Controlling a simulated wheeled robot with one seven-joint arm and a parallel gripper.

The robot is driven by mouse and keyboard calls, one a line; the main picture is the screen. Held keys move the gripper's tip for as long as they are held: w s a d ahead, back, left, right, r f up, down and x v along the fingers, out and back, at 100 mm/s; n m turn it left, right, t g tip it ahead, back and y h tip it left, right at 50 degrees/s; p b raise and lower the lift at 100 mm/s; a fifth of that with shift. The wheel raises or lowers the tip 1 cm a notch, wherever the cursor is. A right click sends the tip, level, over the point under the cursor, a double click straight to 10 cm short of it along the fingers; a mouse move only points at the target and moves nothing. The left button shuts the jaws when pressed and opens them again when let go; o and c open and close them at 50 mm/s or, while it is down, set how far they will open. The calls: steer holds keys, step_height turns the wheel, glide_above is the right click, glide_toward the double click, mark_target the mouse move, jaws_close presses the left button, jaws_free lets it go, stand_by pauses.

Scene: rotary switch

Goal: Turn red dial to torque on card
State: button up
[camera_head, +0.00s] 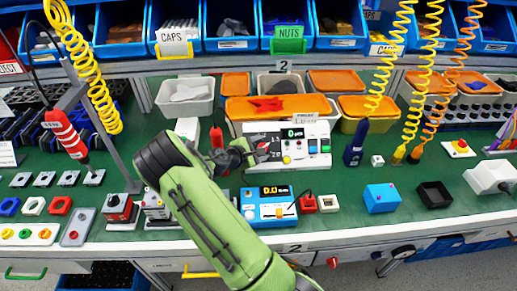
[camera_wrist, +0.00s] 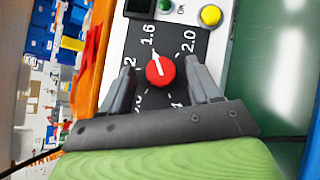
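The red dial (camera_wrist: 160,72) sits on a black scale panel (camera_wrist: 136,44) with white numbers; 1.6 and 2.0 are readable, others are partly covered. Its white pointer line points up, slightly left, roughly toward 1.6. My gripper (camera_wrist: 159,66) is open, with one finger on each side of the dial and visible gaps to it. In the head view my gripper (camera_head: 252,151) is at the left part of a white device (camera_head: 318,160) with a green-digit display and coloured buttons. The dial is mostly hidden there. I cannot make out a torque card clearly.
A blue device (camera_head: 268,213) with a display stands just in front of the white one. Orange-lidded bins (camera_head: 368,106) stand behind. A blue box (camera_head: 381,198) and a black box (camera_head: 434,194) are to the right.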

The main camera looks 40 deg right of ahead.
steer(key=shift+a, duration=0.1)
steer(key=shift+a+r, duration=0.1)
steer(key=shift+a, duration=0.15)
steer(key=p+v, duration=0.2)
steer(key=v, duration=1.3)
steer(key=shift+p, duration=0.4)
steer(key=shift+a+r, duration=0.1)
steer(key=s+a+r+m+t+y+p, duration=0.1)
steer(key=s+a+r+m+t+y, duration=0.1)
steer(key=s+a+r+m+y, duration=0.3)
steer(key=s+a+r+m+t+y+p, duration=0.1)
steer(key=s+a+r+m+y, duration=0.4)
steer(key=s+a+r, duration=0.7)
steer(key=s+t+y, duration=0.1)
steer(key=s+y, duration=0.1)
steer(key=s, duration=0.3)
steer(key=shift+r+m+y+p, duration=0.25)
steer(key=shift+m+y+p, duration=0.05)
steer(key=shift+y, duration=0.1)
